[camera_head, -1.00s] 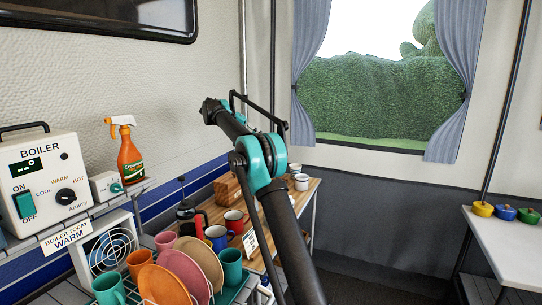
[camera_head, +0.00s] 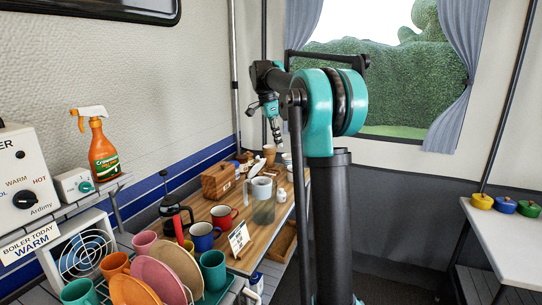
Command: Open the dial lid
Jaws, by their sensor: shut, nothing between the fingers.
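A small white box with a teal dial (camera_head: 75,184) sits on the shelf beside the boiler. The boiler (camera_head: 20,180) has a black knob marked WARM and HOT and is cut off at the left edge. Which part is the dial lid, I cannot tell. My gripper (camera_head: 277,139) is shut and empty, pointing down in the air above the far end of the wooden table. It is well to the right of the white box and touches nothing that I can make out.
The wooden table (camera_head: 235,212) holds mugs, a French press (camera_head: 174,215), a clear jug (camera_head: 263,200) and a wooden box (camera_head: 218,180). A spray bottle (camera_head: 102,150) stands behind the dial box. A dish rack with plates (camera_head: 165,275) is in front. A white table (camera_head: 510,240) stands right.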

